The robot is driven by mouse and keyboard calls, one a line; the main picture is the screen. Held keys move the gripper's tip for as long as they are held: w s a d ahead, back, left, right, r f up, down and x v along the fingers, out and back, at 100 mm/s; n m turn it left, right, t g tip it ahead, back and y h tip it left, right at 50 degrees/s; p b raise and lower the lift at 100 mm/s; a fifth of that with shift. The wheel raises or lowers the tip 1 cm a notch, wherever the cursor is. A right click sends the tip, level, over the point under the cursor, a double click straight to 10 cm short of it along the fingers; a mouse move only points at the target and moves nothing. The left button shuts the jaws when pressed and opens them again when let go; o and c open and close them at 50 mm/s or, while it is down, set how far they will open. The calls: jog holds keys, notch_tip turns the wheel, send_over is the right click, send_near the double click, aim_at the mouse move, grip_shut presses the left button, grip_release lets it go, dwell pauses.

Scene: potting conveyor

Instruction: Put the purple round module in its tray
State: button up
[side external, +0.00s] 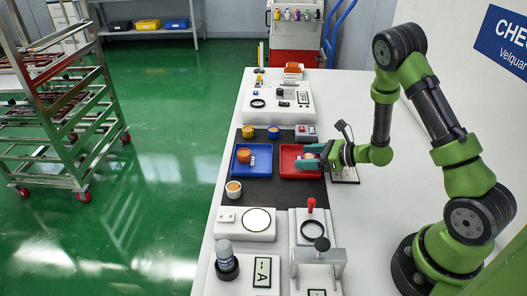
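A blue tray (266,168) and a red tray (291,173) lie side by side on a dark mat. An orange-topped round module (243,155) sits in the blue tray. Two small round modules, one yellowish (248,132) and one blue-sided (273,132), stand behind the trays. A white round module with an orange top (233,188) stands in front of the blue tray. I cannot make out which one is the purple module. My gripper (318,155) is low over the right part of the red tray. Something small and pale is by its fingertips; whether it is held is unclear.
White fixtures fill the front of the bench, including a black-and-grey cylinder (226,258) and a red-knobbed post (311,205). Another white fixture (277,100) lies farther back.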

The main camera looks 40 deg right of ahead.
jog(key=shift+r, duration=0.25)
jog(key=v, duration=1.1)
jog(key=shift+s+d, duration=0.15)
jog(key=shift+s+r+y, duration=0.1)
jog(key=shift+r+y, duration=0.2)
jog(key=s+a+r+n+g+y, duration=0.2)
jog(key=a+r+n+g, duration=0.25)
jog(key=a+n, duration=0.3)
jog(key=s+a+r+n+g+y, duration=0.25)
jog(key=a+r+n, duration=0.25)
jog(key=a+n, duration=0.25)
jog(key=s+r+n+t+h, duration=0.1)
jog(key=s+r+n+h, duration=0.2)
jog(key=r+n+h, duration=0.5)
jog(key=r+n, duration=0.1)
jog(key=n, duration=0.3)
jog(key=shift+s+r+n+t, duration=0.25)
jog(key=shift+s+n+t, duration=0.05)
jog(key=shift+s, duration=0.1)
